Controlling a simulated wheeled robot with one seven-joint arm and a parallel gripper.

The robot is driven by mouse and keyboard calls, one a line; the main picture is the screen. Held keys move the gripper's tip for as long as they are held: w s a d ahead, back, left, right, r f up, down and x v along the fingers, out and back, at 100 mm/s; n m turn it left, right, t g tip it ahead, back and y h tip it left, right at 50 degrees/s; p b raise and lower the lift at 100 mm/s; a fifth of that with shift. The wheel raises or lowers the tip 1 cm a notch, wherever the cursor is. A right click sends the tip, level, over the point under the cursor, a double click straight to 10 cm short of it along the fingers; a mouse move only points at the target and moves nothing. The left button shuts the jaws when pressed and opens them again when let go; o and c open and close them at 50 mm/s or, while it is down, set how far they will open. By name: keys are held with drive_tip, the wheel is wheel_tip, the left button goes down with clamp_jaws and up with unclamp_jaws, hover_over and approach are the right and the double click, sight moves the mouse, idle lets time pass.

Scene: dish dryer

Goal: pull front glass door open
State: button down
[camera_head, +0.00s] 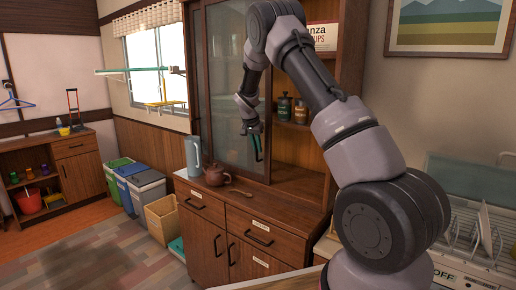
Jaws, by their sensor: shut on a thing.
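The front glass door (225,60) is a wood-framed pane on the upper part of a brown cabinet (284,212). It covers the left side of the upper section, and the shelves to its right show uncovered. My gripper (256,148) is at the right edge of the door, low on its frame, and is shut on it. The fingertips are small and dark in this view, so the exact contact is hard to make out. My arm comes in from the lower right and hides part of the cabinet's upper right.
A blue-grey pitcher (193,157) and a brown teapot (215,175) stand on the cabinet's ledge below the door. Dark jars (284,107) stand on the shelf to the right. Bins (147,187) line the wall at left. A dish rack (478,235) is at the right.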

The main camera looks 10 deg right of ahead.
drive_tip(key=c, duration=0.9)
unclamp_jaws()
drive_tip(key=shift+r, duration=0.1)
drive_tip(key=v, duration=1)
drive_tip(key=shift+s+a+r, duration=0.15)
drive_tip(key=shift+a+r, duration=0.05)
drive_tip(key=shift+r, duration=0.05)
